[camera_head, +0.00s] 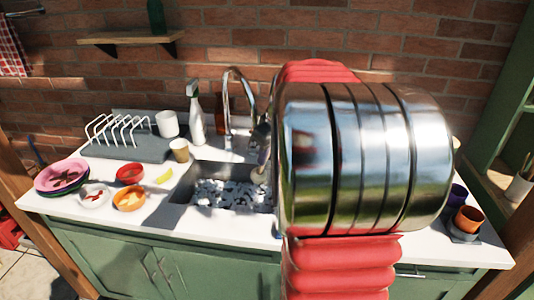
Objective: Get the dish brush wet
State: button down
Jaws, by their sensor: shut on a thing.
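My arm's large metal joint and red sleeve hide much of the middle right. A small part of my gripper (262,138) shows at the left edge of that joint. It appears shut on the dish brush (259,175), whose pale head points down over the right part of the sink. Most of the brush and the fingers are hidden. The sink (181,190) holds white and grey foam-like patches (222,194). The curved metal faucet (227,98) stands behind the sink, up and left of the brush. I cannot tell whether water runs or whether the brush touches anything.
A white spray bottle (195,122), a tan cup (180,150), a white mug (167,124) and a dish rack (122,143) stand left of the faucet. Red bowl (130,173), orange bowl (129,199) and stacked plates (62,174) are at left. Orange cup (468,218) is at right.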

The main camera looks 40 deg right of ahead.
notch_tip(320, 180, down, 14)
jog(key=shift+f, duration=0.25)
dwell(1.4)
dwell(0.9)
jog(key=shift+r, duration=7.5)
